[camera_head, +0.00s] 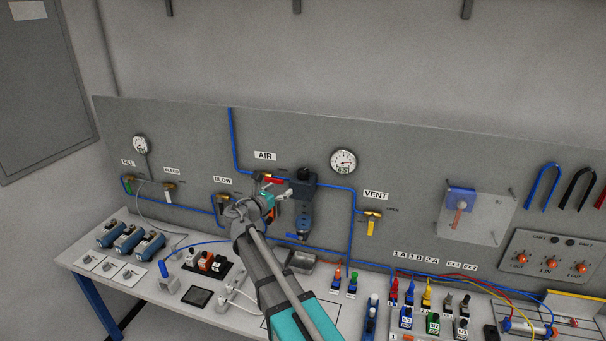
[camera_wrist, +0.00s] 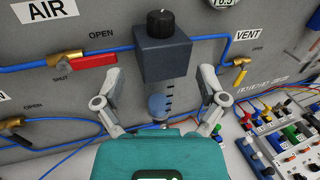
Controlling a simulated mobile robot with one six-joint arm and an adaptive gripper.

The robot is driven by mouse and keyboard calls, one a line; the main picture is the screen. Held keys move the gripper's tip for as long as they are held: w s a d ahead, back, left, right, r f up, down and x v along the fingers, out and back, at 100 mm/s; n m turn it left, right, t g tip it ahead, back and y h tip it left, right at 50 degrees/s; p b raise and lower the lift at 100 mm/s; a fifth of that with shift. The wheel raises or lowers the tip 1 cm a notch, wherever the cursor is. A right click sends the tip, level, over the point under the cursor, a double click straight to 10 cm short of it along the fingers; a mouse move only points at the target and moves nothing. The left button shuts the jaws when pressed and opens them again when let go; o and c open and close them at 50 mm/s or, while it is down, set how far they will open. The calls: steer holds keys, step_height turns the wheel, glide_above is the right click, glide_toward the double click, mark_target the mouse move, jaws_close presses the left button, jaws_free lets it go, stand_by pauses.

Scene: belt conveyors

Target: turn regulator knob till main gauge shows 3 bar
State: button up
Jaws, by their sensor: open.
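The regulator is a dark block (camera_wrist: 163,55) on the grey panel with a black ribbed knob (camera_wrist: 160,22) on top and a clear bowl below. In the head view the regulator (camera_head: 304,180) is right of my gripper (camera_head: 268,193), which partly overlaps the pipework. In the wrist view my gripper (camera_wrist: 159,74) is open and empty, its fingers either side of the regulator's lower part, below the knob in the picture; contact cannot be told. The main gauge (camera_head: 343,161) is a round white dial above and right of the regulator; its needle and digits are too small to read surely.
A red AIR valve handle (camera_wrist: 95,62) is left of the regulator. A yellow VENT handle (camera_wrist: 240,78) is right. Blue pipes run along the panel. The bench below (camera_head: 130,230) holds several blocks, plugs and switches.

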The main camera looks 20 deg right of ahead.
mark_target(304, 176)
steer(key=x, duration=1.3)
steer(key=shift+s, duration=0.1)
steer(key=shift+c, duration=0.2)
steer(key=c, duration=1.1)
steer(key=shift+s+n+t+y, duration=0.1)
steer(key=shift+n+t+y, duration=0.3)
steer(key=shift+d+n+t+y, duration=0.1)
steer(key=shift+n+t+y, duration=1)
steer(key=shift+t+y, duration=0.15)
steer(key=shift+n+t+y, duration=0.75)
steer(key=shift+n+y, duration=0.4)
steer(key=shift+y, duration=0.55)
steer(key=shift+n+t+y, duration=0.7)
steer(key=shift+n+y, duration=0.45)
steer(key=shift+y, duration=0.5)
